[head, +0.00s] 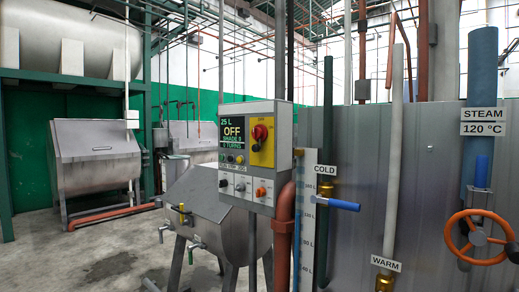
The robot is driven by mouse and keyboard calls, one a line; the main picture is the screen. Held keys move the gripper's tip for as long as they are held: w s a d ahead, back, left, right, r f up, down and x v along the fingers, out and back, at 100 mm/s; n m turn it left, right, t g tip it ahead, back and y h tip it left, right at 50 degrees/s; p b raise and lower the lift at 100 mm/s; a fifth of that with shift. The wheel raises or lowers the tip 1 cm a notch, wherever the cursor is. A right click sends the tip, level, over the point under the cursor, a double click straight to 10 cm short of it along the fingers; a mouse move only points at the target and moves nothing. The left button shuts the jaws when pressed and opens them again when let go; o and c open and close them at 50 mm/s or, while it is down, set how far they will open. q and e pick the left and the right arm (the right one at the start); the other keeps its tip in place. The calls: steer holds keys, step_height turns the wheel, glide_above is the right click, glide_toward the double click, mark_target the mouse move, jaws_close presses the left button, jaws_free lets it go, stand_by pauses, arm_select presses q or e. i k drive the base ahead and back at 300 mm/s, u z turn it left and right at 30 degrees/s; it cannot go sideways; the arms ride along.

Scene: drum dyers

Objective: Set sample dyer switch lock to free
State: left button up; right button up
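The sample dyer's control box (285,135) is in the middle of the head view, above a small steel drum (205,215). Its dark display (232,132) shows "25 L", "OFF", a shade line and "0 TURNS" in green and yellow. Right of it, a red rotary switch (261,132) sits on a yellow plate (266,155). A small dark piece (256,147) shows just below the red knob; I cannot tell if it is the lock or how it is set. Several small knobs, one orange (261,191), sit on the lower panel. Neither gripper is in view.
An orange-brown pipe (283,235) rises right of the box. Farther right stand a blue-handled COLD valve (343,205), a WARM pipe (393,170) and an orange STEAM handwheel (482,238). Larger steel dyers (97,160) stand behind left. The concrete floor (95,262) at front left is clear.

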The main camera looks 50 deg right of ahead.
mark_target(255, 148)
steer(key=z, duration=0.65)
steer(key=i, duration=0.9)
steer(key=z, duration=0.95)
